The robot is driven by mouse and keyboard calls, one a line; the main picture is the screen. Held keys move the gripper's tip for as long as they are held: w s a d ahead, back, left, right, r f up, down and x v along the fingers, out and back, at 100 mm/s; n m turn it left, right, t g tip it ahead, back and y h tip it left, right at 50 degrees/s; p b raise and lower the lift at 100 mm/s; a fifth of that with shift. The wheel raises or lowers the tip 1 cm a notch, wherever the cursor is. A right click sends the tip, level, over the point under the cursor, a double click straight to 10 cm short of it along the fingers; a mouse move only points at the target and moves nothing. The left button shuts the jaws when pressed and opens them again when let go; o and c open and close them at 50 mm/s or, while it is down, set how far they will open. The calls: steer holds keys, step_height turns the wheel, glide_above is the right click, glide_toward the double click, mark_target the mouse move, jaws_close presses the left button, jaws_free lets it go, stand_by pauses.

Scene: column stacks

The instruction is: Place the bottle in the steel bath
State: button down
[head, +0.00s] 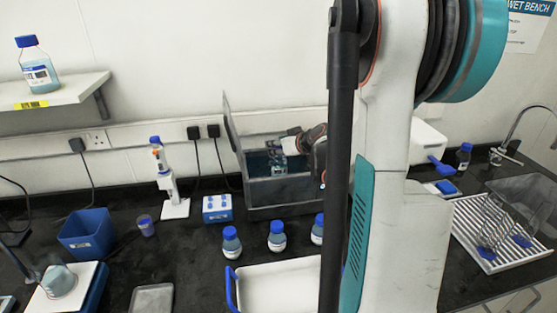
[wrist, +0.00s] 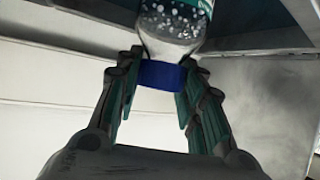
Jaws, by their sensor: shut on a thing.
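The steel bath (head: 285,194) is a grey box on the black bench, with its lid (head: 233,140) standing open on the left. My gripper (head: 291,143) is over the bath, partly hidden by my own arm. In the wrist view my gripper (wrist: 160,68) is shut around the blue cap (wrist: 160,76) of a clear bottle (wrist: 172,30) with a white and green label. The bottle's body extends beyond the fingertips, with droplets or bubbles showing on it. In the head view the bottle (head: 277,162) shows within the bath opening; whether it touches the floor cannot be told.
Several blue-capped bottles (head: 277,237) stand in front of the bath, near a white tray (head: 280,287). A blue-and-white tube rack (head: 217,209) and a pipette stand (head: 174,207) are to its left. Another bottle (head: 38,75) is on the wall shelf. A drying rack (head: 490,240) is at right.

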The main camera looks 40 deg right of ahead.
mark_target(282, 156)
steer(key=shift+f+b, duration=0.5)
steer(key=shift+f, duration=1.7)
steer(key=shift+f, duration=0.15)
steer(key=c, duration=1.1)
jaws_free()
steer(key=shift+o, duration=0.2)
steer(key=shift+r, duration=0.2)
steer(key=p+v, duration=0.2)
steer(key=v, duration=1)
steer(key=shift+a+f, duration=0.15)
